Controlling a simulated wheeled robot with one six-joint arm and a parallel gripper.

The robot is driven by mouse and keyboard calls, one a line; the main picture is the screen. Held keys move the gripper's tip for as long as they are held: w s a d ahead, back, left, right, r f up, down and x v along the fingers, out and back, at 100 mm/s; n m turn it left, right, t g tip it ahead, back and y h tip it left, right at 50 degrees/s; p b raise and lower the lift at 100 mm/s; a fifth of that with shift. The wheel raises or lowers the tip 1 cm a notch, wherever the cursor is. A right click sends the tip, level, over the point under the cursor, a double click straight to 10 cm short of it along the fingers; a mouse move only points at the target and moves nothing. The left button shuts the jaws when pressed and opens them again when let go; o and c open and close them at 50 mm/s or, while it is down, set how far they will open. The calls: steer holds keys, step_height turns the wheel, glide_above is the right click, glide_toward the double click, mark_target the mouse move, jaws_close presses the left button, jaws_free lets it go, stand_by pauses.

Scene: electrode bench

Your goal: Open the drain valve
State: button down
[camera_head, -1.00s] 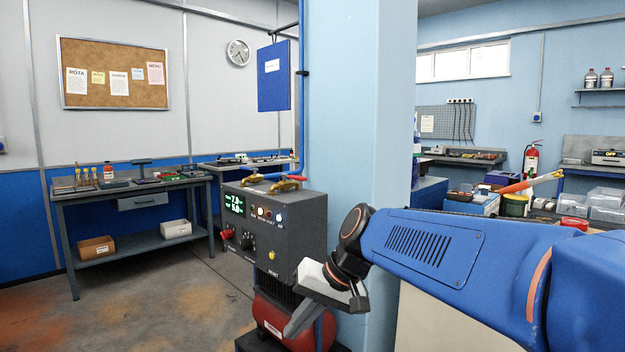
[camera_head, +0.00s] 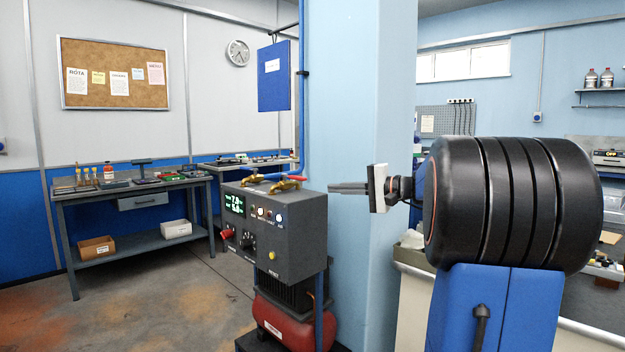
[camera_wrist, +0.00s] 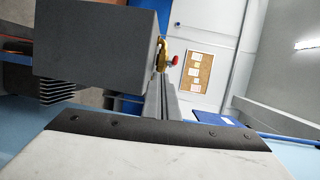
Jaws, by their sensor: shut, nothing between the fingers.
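Brass valve fittings (camera_head: 287,185) sit on top of the dark grey control box, one with a red handle (camera_head: 290,178) and one with a blue handle (camera_head: 262,178). I cannot tell which is the drain valve. My gripper (camera_head: 331,188) is shut and empty, pointing left, just right of the box near its top edge and apart from the fittings in the picture. In the wrist view the shut fingers (camera_wrist: 160,88) point toward a brass fitting (camera_wrist: 162,56) with a red end (camera_wrist: 175,60) beside the box's side.
The control box (camera_head: 300,225) carries a display, knobs and lamps. A red compressor tank (camera_head: 285,322) stands below it. A light blue pillar (camera_head: 362,110) rises close behind my gripper. A workbench (camera_head: 130,190) stands at the left, with open floor in front.

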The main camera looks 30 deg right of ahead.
mark_target(293, 177)
steer(key=shift+m+t, duration=0.3)
steer(key=shift+t, duration=0.5)
steer(key=d, duration=0.1)
steer(key=d+r, duration=0.1)
steer(key=d, duration=0.1)
steer(key=d+r, duration=0.1)
steer(key=d, duration=0.1)
steer(key=shift+w+r, duration=0.1)
steer(key=shift+w, duration=0.15)
steer(key=x, duration=0.9)
steer(key=shift+w+a, duration=0.1)
steer(key=shift+w, duration=0.2)
steer(key=a, duration=0.3)
steer(key=shift+s, duration=0.2)
steer(key=shift+s+a, duration=0.1)
steer(key=shift+a, duration=0.4)
steer(key=shift+s+a+h, duration=0.1)
steer(key=shift+a+h, duration=0.05)
steer(key=shift+h, duration=0.25)
